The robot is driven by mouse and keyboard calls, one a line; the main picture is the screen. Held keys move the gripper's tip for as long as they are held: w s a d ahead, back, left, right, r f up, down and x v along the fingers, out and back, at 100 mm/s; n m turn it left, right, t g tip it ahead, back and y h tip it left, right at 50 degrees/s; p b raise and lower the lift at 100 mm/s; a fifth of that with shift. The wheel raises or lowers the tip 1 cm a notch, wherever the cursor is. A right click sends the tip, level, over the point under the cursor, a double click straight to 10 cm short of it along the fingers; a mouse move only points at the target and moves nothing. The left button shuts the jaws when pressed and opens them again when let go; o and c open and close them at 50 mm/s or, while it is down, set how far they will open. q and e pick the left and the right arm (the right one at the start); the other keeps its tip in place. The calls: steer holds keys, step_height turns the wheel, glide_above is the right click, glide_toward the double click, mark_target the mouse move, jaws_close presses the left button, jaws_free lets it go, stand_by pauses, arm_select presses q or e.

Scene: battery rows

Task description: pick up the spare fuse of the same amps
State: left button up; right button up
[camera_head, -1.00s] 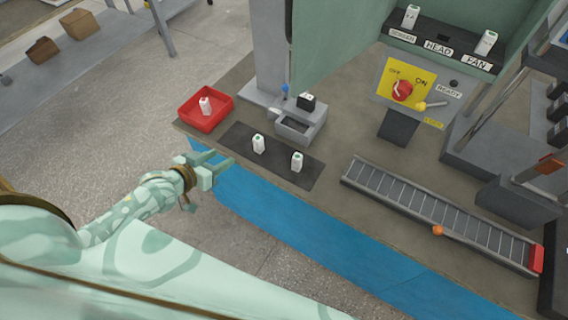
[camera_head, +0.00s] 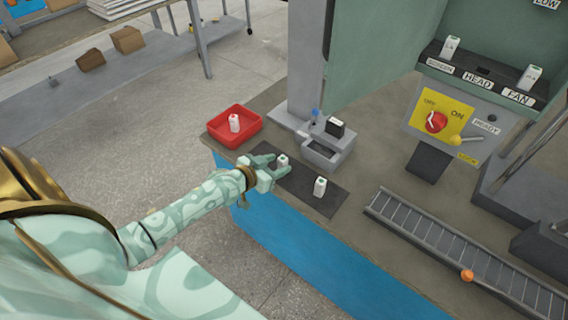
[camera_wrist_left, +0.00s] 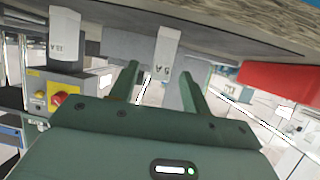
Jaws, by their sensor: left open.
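My left gripper (camera_head: 274,164) is open at the dark mat (camera_head: 308,196). My right gripper is not in view.
A red tray (camera_head: 216,134) holds another white fuse (camera_head: 234,122). A grey device (camera_head: 328,150) with a black block (camera_head: 335,127) stands behind the mat. The panel has fuses above SCREEN (camera_head: 450,48) and FAN (camera_head: 529,78), none above HEAD. A conveyor (camera_head: 460,255) lies right.

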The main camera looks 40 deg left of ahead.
mark_target(280, 164)
arm_select(q)
steer(key=b+x, duration=0.1)
steer(key=x, duration=0.1)
steer(key=b+x, duration=0.1)
steer(key=x, duration=0.1)
steer(key=shift+w+f, duration=0.3)
steer(key=shift+f, duration=0.1)
steer(key=shift+w+b, duration=0.3)
steer(key=shift+r, duration=0.1)
steer(key=shift+c, duration=0.6)
jaws_close()
